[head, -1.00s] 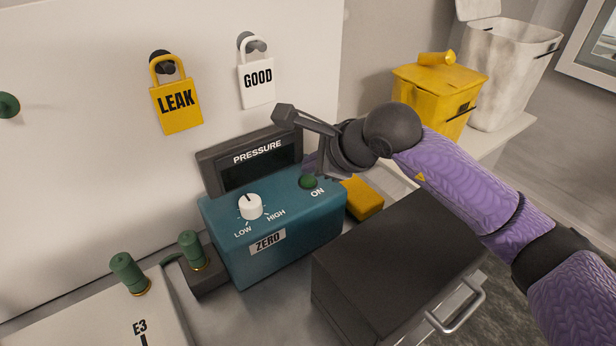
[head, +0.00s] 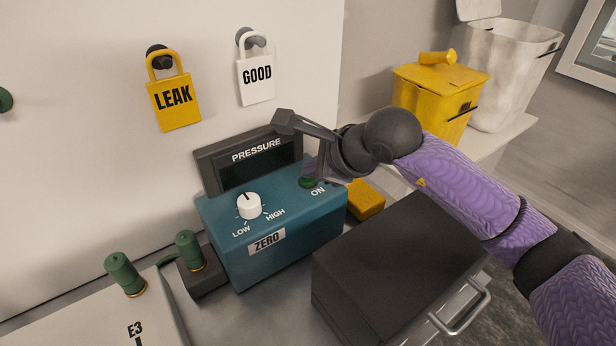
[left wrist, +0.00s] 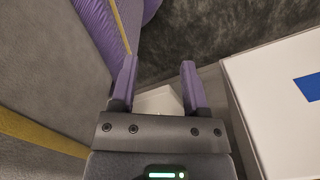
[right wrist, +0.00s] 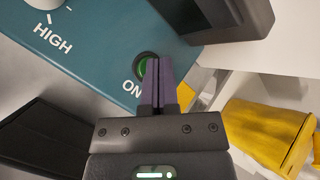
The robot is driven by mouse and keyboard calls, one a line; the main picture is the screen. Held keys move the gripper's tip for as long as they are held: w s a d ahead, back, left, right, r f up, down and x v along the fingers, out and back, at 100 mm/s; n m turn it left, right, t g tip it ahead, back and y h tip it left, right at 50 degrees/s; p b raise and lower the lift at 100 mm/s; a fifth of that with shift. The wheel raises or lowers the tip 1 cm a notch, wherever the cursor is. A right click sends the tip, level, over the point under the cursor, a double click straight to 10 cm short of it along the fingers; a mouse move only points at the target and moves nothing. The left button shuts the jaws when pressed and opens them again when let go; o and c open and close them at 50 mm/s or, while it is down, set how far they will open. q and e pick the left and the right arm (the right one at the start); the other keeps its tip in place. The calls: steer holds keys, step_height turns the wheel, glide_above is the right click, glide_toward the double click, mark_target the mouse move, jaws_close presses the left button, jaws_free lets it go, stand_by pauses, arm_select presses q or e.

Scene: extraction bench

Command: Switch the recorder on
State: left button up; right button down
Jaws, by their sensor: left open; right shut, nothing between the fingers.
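The recorder is a teal box (head: 283,217) with a dark, blank PRESSURE display (head: 262,172), a white LOW/HIGH knob (head: 249,205) and a ZERO label. Its green ON button (head: 305,183) sits on the top right. My right gripper (head: 309,172) is shut and empty, fingers pointing down at the button. In the right wrist view the purple fingertips (right wrist: 160,65) overlap the right part of the green button (right wrist: 146,67); whether they touch or press it I cannot tell. My left gripper (left wrist: 159,64) is open and empty, away from the recorder.
A dark box with a handle (head: 395,255) stands right of the recorder, with a small yellow block (head: 366,199) behind it. LEAK (head: 175,105) and GOOD (head: 257,82) tags hang on the wall panel. Green-capped fittings (head: 122,272) stand at left. A yellow bin (head: 440,100) is behind my right arm.

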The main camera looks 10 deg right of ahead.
steer(key=shift+f, duration=0.15)
stand_by(0.4)
steer(key=shift+r+p, duration=0.45)
steer(key=shift+r, duration=0.4)
step_height(320, 180, up, 5)
steer(key=p, duration=0.3)
steer(key=shift+r, duration=0.1)
stand_by(0.5)
